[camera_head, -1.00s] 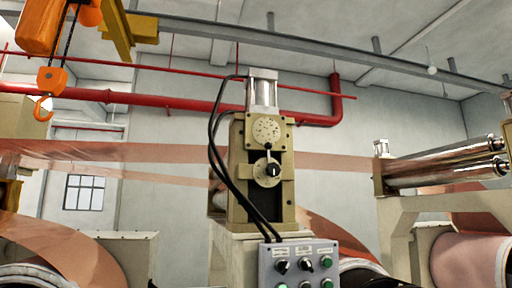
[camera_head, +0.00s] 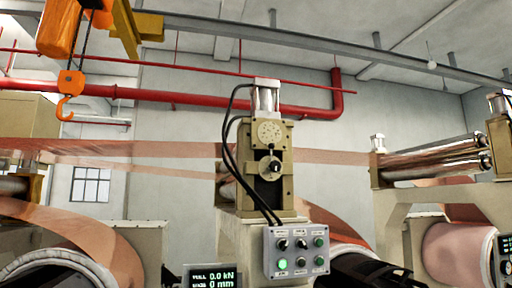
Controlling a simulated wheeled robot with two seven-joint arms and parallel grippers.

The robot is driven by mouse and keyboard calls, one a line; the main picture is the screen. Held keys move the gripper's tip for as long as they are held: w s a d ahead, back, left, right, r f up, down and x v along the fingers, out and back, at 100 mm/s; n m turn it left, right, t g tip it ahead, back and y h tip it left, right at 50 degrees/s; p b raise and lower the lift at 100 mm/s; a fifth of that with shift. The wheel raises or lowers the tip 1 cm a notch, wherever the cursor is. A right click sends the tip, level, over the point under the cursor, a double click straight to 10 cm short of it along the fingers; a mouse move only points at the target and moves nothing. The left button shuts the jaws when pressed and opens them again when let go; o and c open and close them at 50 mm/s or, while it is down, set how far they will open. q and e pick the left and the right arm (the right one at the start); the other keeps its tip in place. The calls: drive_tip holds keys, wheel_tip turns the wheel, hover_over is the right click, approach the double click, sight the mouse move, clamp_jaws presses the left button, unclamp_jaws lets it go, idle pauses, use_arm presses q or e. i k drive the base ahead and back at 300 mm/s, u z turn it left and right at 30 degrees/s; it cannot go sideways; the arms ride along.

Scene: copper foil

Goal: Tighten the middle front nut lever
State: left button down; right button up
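A beige machine stand (camera_head: 285,190) rises in the middle of the head view. On its front is a round pale dial plate (camera_head: 269,132) with a short lever and a round disc with a dark knob (camera_head: 273,167) below it. I cannot tell for sure which of these is the middle front nut lever. A silver cylinder (camera_head: 266,97) sits on top. A grey control box (camera_head: 296,251) with several knobs and a lit green button hangs at the lower front. Neither of my grippers shows in the view.
A dark display (camera_head: 211,277) reading 0.0 kN and 0 mm stands at the bottom. Copper foil (camera_head: 130,150) runs across behind the stand. Metal rollers (camera_head: 435,160) are at right, large rolls low at both sides. An orange crane hook (camera_head: 70,92) hangs at upper left.

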sight(271, 146)
drive_tip(key=u, duration=0.2)
drive_tip(key=i, duration=1.1)
drive_tip(key=z, duration=0.2)
